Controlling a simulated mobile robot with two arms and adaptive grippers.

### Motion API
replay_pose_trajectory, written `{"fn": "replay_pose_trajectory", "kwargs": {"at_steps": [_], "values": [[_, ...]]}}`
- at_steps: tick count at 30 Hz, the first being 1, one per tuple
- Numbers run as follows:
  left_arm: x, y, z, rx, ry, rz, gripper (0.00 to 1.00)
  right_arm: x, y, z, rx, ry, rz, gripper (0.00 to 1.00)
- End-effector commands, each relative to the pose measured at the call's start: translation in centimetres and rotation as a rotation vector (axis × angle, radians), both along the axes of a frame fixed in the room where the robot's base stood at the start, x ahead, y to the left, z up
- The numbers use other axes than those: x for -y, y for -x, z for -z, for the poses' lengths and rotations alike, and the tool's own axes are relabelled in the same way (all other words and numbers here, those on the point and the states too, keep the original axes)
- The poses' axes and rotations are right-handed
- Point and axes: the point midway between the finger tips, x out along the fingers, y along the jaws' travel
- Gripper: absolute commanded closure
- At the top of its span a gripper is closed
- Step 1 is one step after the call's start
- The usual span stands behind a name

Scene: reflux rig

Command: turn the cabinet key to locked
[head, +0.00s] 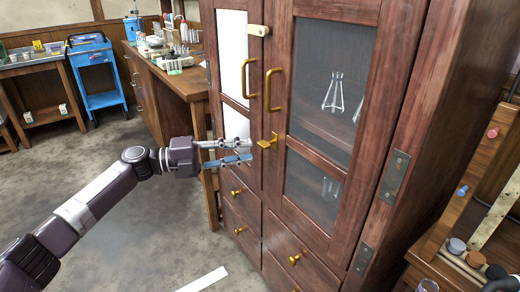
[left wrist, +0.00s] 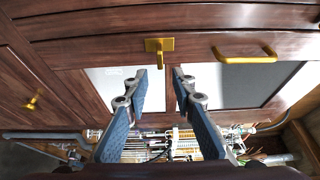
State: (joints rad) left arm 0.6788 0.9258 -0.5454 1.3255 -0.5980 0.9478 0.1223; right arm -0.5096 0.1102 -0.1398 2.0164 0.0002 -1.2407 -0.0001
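The brass cabinet key (head: 267,141) sticks out of the front of the tall wooden cabinet, below the door handles. In the left wrist view the key (left wrist: 158,45) looks T-shaped, a bar with a short stem. My left gripper (head: 249,150) is in front of the cabinet, close to the key and just left of it in the head view. In the left wrist view its blue-padded fingers (left wrist: 159,73) are apart and empty, with the key just beyond the gap between the tips. Contact with the key does not show. My right gripper is out of view.
Two brass door handles (head: 268,90) sit above the key, and a pale latch (head: 258,30) near the top. Brass drawer knobs (head: 294,259) project below. A wooden bench (head: 190,85) with labware stands left of the cabinet. Open floor lies at the lower left.

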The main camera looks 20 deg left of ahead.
Motion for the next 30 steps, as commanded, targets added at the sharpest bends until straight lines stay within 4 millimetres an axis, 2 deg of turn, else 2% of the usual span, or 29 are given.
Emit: {"fn": "replay_pose_trajectory", "kwargs": {"at_steps": [3, 9, 26, 30], "values": [[-2.1, 1.2, 0.1, -0.003, -0.002, -0.001, 0.76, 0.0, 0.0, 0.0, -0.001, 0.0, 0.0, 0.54], [-4.1, 2.4, 0.1, 0.0, -0.001, 0.0, 0.76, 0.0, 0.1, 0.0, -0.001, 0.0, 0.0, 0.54], [-4.5, 2.6, 0.0, -0.001, 0.0, 0.001, 0.76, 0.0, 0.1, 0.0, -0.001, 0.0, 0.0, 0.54], [-4.7, 1.7, 0.6, -0.031, 0.044, -0.038, 0.76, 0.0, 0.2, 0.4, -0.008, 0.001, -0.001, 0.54]]}}
